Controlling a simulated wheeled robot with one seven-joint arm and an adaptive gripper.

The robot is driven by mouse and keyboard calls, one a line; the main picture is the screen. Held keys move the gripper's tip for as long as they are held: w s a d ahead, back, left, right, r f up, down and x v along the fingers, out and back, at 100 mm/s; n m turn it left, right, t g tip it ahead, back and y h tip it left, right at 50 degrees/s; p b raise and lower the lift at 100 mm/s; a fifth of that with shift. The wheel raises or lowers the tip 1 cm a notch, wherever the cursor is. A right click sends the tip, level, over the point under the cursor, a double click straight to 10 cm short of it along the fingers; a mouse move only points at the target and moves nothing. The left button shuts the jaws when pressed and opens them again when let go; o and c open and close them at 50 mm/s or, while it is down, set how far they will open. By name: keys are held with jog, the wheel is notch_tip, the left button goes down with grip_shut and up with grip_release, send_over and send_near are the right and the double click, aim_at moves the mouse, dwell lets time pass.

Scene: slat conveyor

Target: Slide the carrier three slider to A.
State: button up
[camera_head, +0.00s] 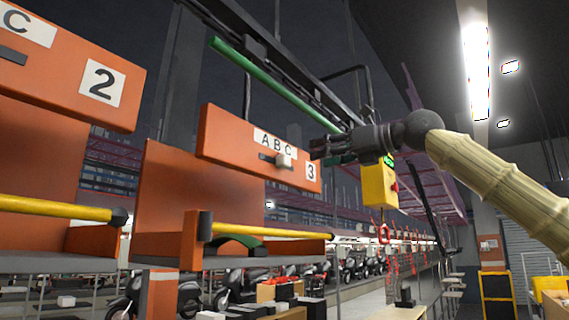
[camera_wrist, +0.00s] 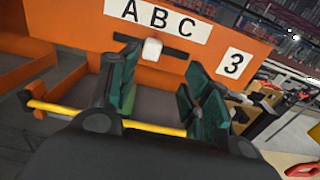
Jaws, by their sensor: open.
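Carrier three has an orange panel (camera_head: 225,135) with an ABC label and a number 3 plate. Its white slider knob (camera_head: 284,161) sits in a short dark slot below the letters. In the wrist view the knob (camera_wrist: 152,48) is near the slot's middle, roughly below B. My gripper (camera_head: 318,155) is right of the knob in the head view, with a gap between them. In the wrist view its two dark green fingers (camera_wrist: 161,60) are spread and empty, and the knob appears between their tips. The knob is not held.
Carrier two's orange panel (camera_head: 75,70) is at the left. A yellow bar (camera_head: 270,232) crosses below carrier three's panel. A yellow box (camera_head: 380,185) with a red hook hangs below my wrist in the picture. A green rail (camera_head: 270,82) runs overhead.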

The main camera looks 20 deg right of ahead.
aim_at(289, 158)
jog(key=p+x, duration=0.1)
jog(key=x, duration=0.2)
jog(key=p+x, duration=0.1)
jog(key=x, duration=0.1)
jog(key=a+p+x, duration=0.1)
jog(key=x, duration=0.2)
jog(key=shift+s+a+r+p, duration=0.1)
jog(key=shift+a+r+p, duration=0.15)
jog(key=shift+p, duration=0.1)
jog(key=shift+w+a+r+p, duration=0.1)
jog(key=shift+w+p, duration=0.1)
jog(key=shift+p, duration=0.15)
jog(key=shift+w+a+f, duration=0.2)
jog(key=shift+w+a, duration=0.2)
jog(key=shift+w, duration=0.15)
jog(key=shift+s+d+r, duration=0.1)
jog(key=shift+s+d, duration=0.1)
jog(key=shift+s, duration=0.1)
jog(key=c, duration=0.6)
grip_shut()
